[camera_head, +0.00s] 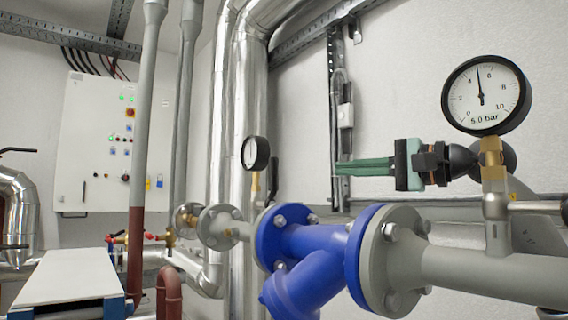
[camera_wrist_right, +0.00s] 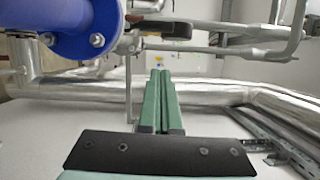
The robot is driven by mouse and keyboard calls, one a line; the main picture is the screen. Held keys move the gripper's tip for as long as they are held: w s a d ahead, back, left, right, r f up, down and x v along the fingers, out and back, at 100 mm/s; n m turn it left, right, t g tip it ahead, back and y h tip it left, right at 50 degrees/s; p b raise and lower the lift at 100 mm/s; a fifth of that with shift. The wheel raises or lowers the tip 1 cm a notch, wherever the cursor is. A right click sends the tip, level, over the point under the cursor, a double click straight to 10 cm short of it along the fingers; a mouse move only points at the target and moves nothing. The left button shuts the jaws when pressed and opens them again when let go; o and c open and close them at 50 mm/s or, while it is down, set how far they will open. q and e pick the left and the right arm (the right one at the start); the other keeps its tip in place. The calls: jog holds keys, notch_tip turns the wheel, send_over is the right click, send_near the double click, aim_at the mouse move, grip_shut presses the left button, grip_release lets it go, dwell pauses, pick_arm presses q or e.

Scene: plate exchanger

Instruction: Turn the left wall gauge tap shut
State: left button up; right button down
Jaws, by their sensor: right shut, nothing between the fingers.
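The left gauge (camera_head: 256,152) is a small black-rimmed dial on a brass stem above the pipe, left of the blue pipe fitting. A dark, narrow piece (camera_head: 272,182), perhaps its tap handle, shows just right of the stem. My right gripper (camera_head: 338,168) has green fingers pressed together, pointing left, empty. It is to the right of the left gauge and apart from it, above the blue fitting. The closed fingers (camera_wrist_right: 160,74) also show in the right wrist view, with a dark part (camera_wrist_right: 165,29) beyond them, probably the gauge edge-on. My left gripper is out of view.
A large gauge reading about 5 bar (camera_head: 486,95) stands at right, close to my right wrist. The blue fitting (camera_head: 318,250) and its flanges lie below the fingers. Shiny vertical pipes (camera_head: 248,95) stand behind the left gauge. A control cabinet (camera_head: 105,135) hangs at left.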

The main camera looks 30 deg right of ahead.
aim_at(273, 183)
jog(key=shift+h, duration=0.6)
jog(key=x, duration=0.3)
jog(key=a+x, duration=0.1)
jog(key=x, duration=0.2)
jog(key=a+x, duration=0.1)
jog(key=x, duration=0.2)
jog(key=shift+w+a+r, duration=0.1)
jog(key=shift+r, duration=0.1)
jog(key=shift+a, duration=0.5)
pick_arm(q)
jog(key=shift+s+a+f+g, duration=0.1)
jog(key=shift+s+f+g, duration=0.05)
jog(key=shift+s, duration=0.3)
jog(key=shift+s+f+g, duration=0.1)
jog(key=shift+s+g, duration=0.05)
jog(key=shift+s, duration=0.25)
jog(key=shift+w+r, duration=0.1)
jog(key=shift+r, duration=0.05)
pick_arm(e)
jog(key=shift+a+r+p, duration=0.1)
jog(key=shift+r+p, duration=0.05)
jog(key=shift+p, duration=0.35)
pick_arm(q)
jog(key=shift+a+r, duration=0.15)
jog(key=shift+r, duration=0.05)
pick_arm(e)
jog(key=shift+a, duration=0.1)
